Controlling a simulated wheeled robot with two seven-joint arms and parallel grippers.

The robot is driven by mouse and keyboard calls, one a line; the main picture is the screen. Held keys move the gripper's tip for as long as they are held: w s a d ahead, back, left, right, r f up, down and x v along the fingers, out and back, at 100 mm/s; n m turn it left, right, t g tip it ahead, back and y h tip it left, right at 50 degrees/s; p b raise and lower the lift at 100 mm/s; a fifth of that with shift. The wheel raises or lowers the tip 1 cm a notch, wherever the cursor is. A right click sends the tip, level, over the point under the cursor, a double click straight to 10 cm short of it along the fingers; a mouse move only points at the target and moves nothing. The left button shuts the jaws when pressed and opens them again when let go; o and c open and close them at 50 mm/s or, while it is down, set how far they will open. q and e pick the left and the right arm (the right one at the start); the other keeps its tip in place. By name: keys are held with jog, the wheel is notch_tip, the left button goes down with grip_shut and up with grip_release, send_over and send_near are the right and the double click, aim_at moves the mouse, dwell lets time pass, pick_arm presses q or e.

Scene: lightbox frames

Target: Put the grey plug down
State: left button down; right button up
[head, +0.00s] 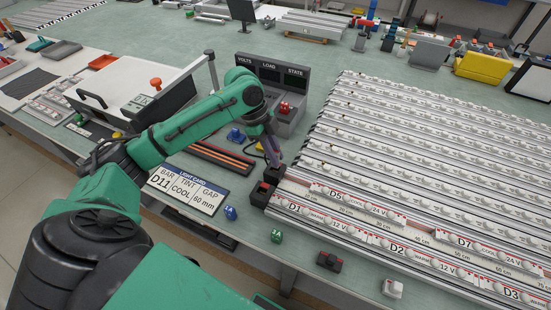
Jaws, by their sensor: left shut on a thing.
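My left gripper (273,162) reaches in from the left and points down at the left ends of the light bars. It is shut on a small dark grey plug (273,174), partly covered by the fingers. Just below it in the picture is a dark block with a red mark (262,193), at the end of a bar. I cannot tell whether the held plug touches this block or the bar. Another dark grey plug (329,261) and a light grey one (393,288) lie on the front of the bench. My right gripper is not in view.
Long light bars (430,150) fill the right side. A light card (187,188) lies left of the gripper. Behind it stands a meter box (273,85). Blue (230,212) and green (277,236) clips sit near the bench's front edge, with bare bench around them.

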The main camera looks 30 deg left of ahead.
pick_arm(q)
notch_tip(320, 180, down, 3)
jog(key=shift+s+a+r, duration=0.15)
jog(key=shift+r, duration=0.05)
jog(key=shift+f, duration=0.1)
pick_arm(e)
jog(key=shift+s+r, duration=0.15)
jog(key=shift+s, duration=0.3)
pick_arm(q)
jog(key=c, duration=0.8)
grip_release()
jog(key=b+v, duration=0.1)
jog(key=v, duration=1.1)
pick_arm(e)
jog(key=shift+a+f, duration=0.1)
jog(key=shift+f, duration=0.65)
